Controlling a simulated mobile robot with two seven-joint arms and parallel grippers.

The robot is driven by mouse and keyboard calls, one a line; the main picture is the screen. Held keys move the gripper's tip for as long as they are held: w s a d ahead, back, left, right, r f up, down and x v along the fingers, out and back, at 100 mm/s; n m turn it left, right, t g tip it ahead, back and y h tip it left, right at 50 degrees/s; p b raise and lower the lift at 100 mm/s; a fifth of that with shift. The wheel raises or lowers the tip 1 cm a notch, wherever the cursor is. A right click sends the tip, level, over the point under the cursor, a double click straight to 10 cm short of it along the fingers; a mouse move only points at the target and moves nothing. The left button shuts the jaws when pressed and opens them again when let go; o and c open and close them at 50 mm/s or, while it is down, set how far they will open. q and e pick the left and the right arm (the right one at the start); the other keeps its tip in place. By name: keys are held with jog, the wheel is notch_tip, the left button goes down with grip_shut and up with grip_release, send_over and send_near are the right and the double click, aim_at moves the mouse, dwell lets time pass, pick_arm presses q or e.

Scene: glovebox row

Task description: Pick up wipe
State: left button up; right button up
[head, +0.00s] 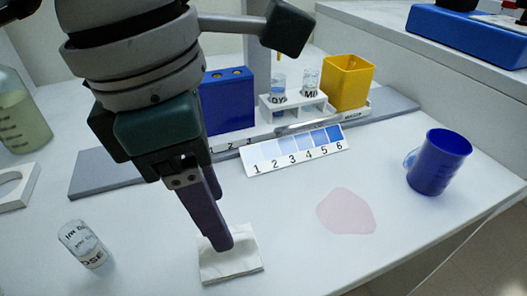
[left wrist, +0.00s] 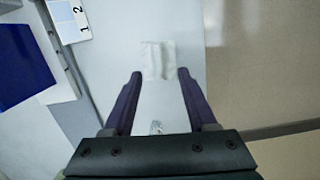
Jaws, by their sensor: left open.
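The wipe (head: 231,266) is a small white folded cloth lying flat on the white bench, in the lower middle of the head view. My left gripper (head: 222,246) is above it, pointing down, and its fingertips overlap the wipe's upper edge in the picture. In the left wrist view the wipe (left wrist: 159,61) lies ahead of the two spread fingers, centred between them. The left gripper (left wrist: 158,85) is open with nothing between its fingers. I cannot tell whether the tips touch the wipe. My right gripper is not in view.
A pink spill (head: 346,211) and a blue cup (head: 438,163) are to the right. A numbered colour card (head: 296,150), blue block (head: 227,103), vial rack (head: 293,107) and yellow bin (head: 347,82) stand behind. The bench's front edge is close.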

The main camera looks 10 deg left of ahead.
pick_arm(q)
jog(key=f, duration=0.3)
jog(key=f+b, duration=0.1)
jog(key=f, duration=0.2)
jog(key=shift+w+d, duration=0.1)
jog(key=shift+w, duration=0.1)
jog(key=shift+c, duration=0.4)
jog(key=shift+r, duration=0.1)
grip_shut()
